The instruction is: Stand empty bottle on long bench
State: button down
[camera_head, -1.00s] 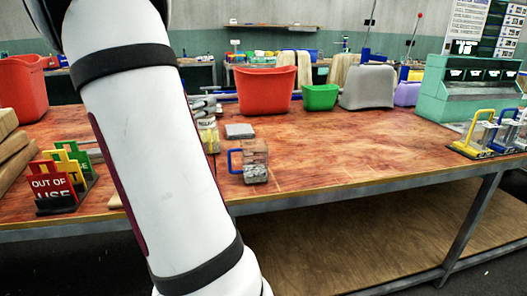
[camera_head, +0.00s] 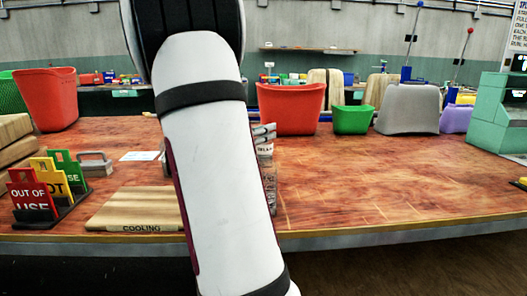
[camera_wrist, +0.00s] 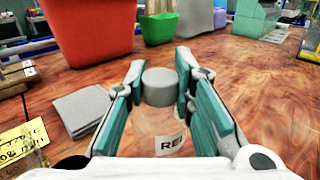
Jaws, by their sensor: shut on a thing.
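In the wrist view my gripper (camera_wrist: 160,72) is shut on a clear bottle (camera_wrist: 150,122). The bottle has a grey cap (camera_wrist: 160,87) between the teal-padded fingers and a white label partly reading "RE". Its base is hidden, so I cannot tell whether it touches the wood below. The long bench (camera_head: 370,190) has a reddish-brown wooden top; the wrist view also shows its surface (camera_wrist: 265,85) around the gripper.
A grey slab (camera_wrist: 85,108) lies left of my gripper. A red bin (camera_head: 290,108), green bin (camera_head: 353,119) and grey bin (camera_head: 408,110) line the back. A cooling board (camera_head: 135,209) and sign rack (camera_head: 45,190) are at left. The bench right of my arm is mostly clear.

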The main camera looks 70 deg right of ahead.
notch_tip(320, 180, down, 4)
jog(key=shift+f+b, duration=0.2)
jog(key=shift+b, duration=0.6)
jog(key=c, duration=1.4)
grip_release()
jog(key=shift+o, duration=0.2)
jog(key=shift+w+a+r, duration=0.1)
jog(key=shift+w+a, duration=0.1)
jog(key=shift+a, duration=0.1)
jog(key=p+v, duration=0.3)
jog(key=v, duration=0.8)
jog(key=shift+a+p, duration=0.25)
jog(key=shift+p, duration=0.05)
